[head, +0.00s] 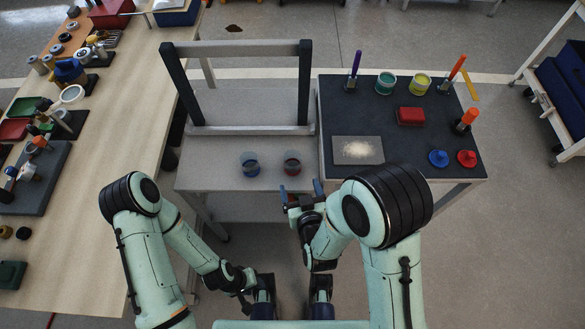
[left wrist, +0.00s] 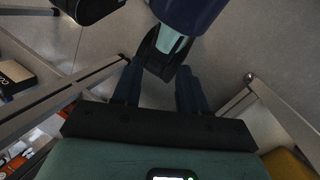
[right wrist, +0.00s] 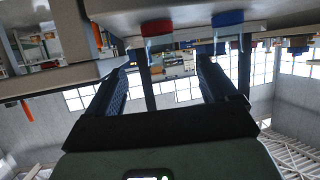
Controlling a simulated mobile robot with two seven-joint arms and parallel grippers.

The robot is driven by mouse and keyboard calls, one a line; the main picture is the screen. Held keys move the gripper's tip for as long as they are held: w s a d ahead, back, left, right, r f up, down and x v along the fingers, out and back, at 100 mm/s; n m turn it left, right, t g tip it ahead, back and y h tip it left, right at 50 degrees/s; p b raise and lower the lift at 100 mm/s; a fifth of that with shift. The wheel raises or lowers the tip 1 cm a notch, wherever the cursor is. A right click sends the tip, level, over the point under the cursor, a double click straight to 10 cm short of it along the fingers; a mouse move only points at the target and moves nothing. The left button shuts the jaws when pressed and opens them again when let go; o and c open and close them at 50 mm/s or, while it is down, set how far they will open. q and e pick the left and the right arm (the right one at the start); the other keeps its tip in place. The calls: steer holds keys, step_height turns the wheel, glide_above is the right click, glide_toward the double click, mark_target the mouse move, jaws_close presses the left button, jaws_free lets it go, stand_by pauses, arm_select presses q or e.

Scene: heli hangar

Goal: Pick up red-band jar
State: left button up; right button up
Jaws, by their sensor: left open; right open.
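The red-band jar (head: 292,163) is a small clear jar with a red band, standing near the front edge of the light grey table. It also shows in the right wrist view (right wrist: 157,28), where the scene appears upside down. The similar blue-band jar (head: 250,164) stands to its left, apart from it. My right gripper (head: 301,191) is open and empty, just in front of the table edge near the red-band jar. In the right wrist view the jar lies beyond the fingertips, not between them. My left gripper (head: 248,289) is open and empty, low near my body.
An upright dark-posted frame (head: 243,48) stands behind the jars. A long wooden bench (head: 105,160) with tools runs along the left. The tabletop around the jars is clear.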

mark_target(295, 170)
steer(key=b+x, duration=0.4)
steer(key=x, duration=0.2)
steer(key=shift+w+f, duration=0.2)
steer(key=shift+w, duration=0.05)
steer(key=shift+b+x, duration=0.65)
steer(key=shift+x, duration=2)
arm_select(q)
step_height(295, 170, down, 6)
steer(key=w+t, duration=0.1)
steer(key=w, duration=0.2)
steer(key=shift+a, duration=0.4)
arm_select(e)
steer(key=shift+r, duration=0.1)
steer(key=c, duration=1.1)
